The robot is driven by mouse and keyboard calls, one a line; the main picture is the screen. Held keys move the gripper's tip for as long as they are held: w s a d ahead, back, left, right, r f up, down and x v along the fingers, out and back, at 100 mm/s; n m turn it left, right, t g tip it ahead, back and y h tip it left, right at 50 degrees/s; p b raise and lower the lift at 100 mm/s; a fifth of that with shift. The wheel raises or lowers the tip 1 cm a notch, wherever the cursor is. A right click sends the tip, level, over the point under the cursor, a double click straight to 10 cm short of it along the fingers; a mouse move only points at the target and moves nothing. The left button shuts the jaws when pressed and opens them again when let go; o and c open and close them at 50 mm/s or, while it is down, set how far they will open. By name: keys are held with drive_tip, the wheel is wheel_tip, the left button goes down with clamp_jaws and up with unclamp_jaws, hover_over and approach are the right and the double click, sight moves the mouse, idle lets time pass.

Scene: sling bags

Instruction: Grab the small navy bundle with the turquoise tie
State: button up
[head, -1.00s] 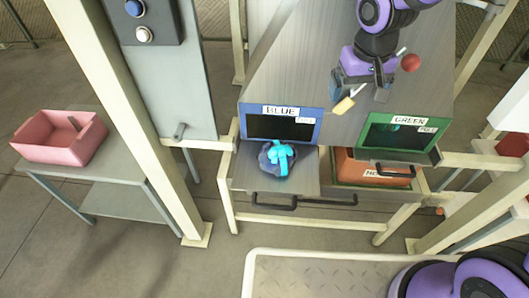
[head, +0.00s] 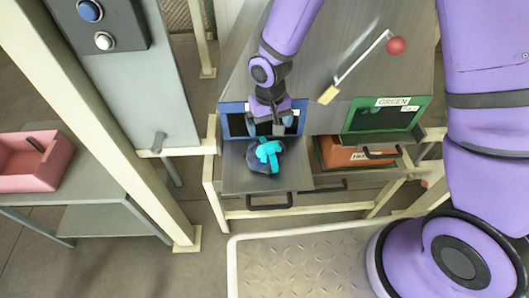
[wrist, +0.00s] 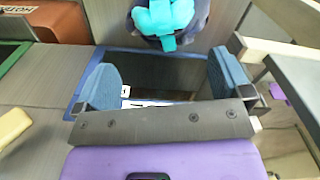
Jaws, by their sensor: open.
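The small navy bundle (head: 290,160) with a turquoise tie (head: 267,152) sits on the pulled-out tray (head: 240,178) below the blue-framed opening. In the wrist view the turquoise tie (wrist: 163,18) shows at the top centre, with the navy cloth around it partly cut off by the frame edge. My gripper (head: 278,127) is in front of the blue-framed opening, just above and behind the bundle. In the wrist view its two blue fingers (wrist: 165,82) are wide apart with nothing between them, and the bundle lies beyond them.
The blue frame (head: 224,124) is partly hidden behind my gripper. To the right are a green-framed opening (head: 427,103) and an orange bin (head: 345,150). A lever with a red ball (head: 396,46) rises from the sloped panel. A pink bin (head: 30,172) stands on the left table.

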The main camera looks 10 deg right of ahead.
sight(267, 142)
drive_tip(key=shift+f, duration=0.95)
drive_tip(key=f, duration=0.4)
drive_tip(key=shift+s+a, duration=0.3)
drive_tip(key=shift+f, duration=0.55)
drive_tip(key=shift+c, duration=0.3)
drive_tip(key=c, duration=1.4)
